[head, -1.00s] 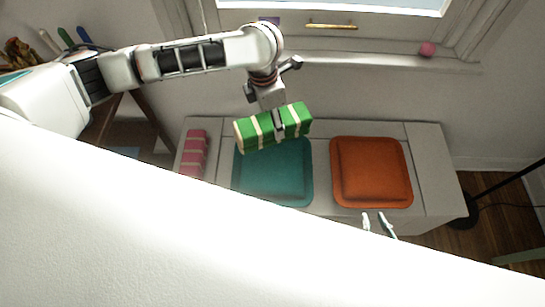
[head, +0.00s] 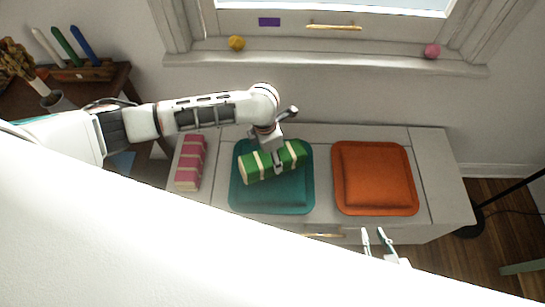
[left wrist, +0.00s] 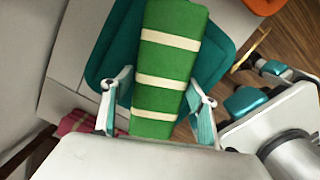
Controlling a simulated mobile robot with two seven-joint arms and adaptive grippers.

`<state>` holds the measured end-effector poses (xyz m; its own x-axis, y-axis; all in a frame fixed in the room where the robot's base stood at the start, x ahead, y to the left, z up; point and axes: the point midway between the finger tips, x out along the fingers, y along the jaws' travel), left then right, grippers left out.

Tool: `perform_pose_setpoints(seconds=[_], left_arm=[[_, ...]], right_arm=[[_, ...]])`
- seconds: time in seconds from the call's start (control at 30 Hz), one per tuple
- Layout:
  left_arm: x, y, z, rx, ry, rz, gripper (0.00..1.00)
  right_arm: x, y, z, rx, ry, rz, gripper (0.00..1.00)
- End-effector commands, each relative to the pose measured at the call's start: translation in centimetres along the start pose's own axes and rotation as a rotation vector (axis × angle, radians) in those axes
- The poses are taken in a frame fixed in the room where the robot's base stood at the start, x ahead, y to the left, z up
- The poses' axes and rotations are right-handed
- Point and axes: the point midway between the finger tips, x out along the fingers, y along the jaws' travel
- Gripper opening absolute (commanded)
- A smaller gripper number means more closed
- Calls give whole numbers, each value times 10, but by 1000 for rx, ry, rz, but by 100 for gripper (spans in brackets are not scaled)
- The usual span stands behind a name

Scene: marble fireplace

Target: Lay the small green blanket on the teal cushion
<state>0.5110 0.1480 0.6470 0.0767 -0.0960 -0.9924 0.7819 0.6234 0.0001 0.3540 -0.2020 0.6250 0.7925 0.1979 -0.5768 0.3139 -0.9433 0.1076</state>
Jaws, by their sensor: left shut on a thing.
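The small green blanket (head: 262,166), a rolled or folded bundle with cream stripes, is over the back part of the teal cushion (head: 285,198) in the head view. My left gripper (head: 278,165) is shut on the blanket from above. The left wrist view shows the blanket (left wrist: 165,65) between the two fingers, with the teal cushion (left wrist: 122,40) behind it. I cannot tell whether the blanket touches the cushion. My right gripper (head: 378,240) is open and empty at the bench's front edge, with its fingers apart.
A pink striped blanket (head: 189,165) lies left of the teal cushion and an orange cushion (head: 375,180) lies to its right, all on the grey bench (head: 440,190). A windowsill behind holds a yellow ball (head: 236,43) and a pink ball (head: 432,51).

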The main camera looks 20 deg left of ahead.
Motion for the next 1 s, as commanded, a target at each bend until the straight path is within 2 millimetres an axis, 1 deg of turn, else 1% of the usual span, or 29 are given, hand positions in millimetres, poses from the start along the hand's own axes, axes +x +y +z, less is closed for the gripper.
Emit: perform_pose_setpoints(seconds=[0.03, 0.1, 0.37, 0.47, 0.5, 0.57, 0.87, 1.0], left_arm=[[11, -1, -2, -3, 3, -3, 33], [16, -1, -3, -1, 2, -1, 33], [16, 0, -2, 0, 0, 0, 33], [19, 0, -3, 0, 1, 0, 33], [20, 0, -3, 0, 1, 0, 61], [19, 0, -3, 0, 1, 0, 75], [18, 0, -3, 0, 1, 0, 75], [11, 1, -2, 1, 0, 2, 75]], right_arm=[[2, -1, 5, 1, -4, -1, 23], [2, -1, 6, 1, -5, -1, 23], [2, -1, 6, 1, -5, -1, 23], [3, -1, 8, 1, -7, -1, 23], [3, -1, 8, 0, -6, -1, 23], [2, -1, 7, 0, -6, -1, 23], [2, -1, 4, 0, -1, 0, 23], [1, 0, 1, 0, 1, 0, 23]])
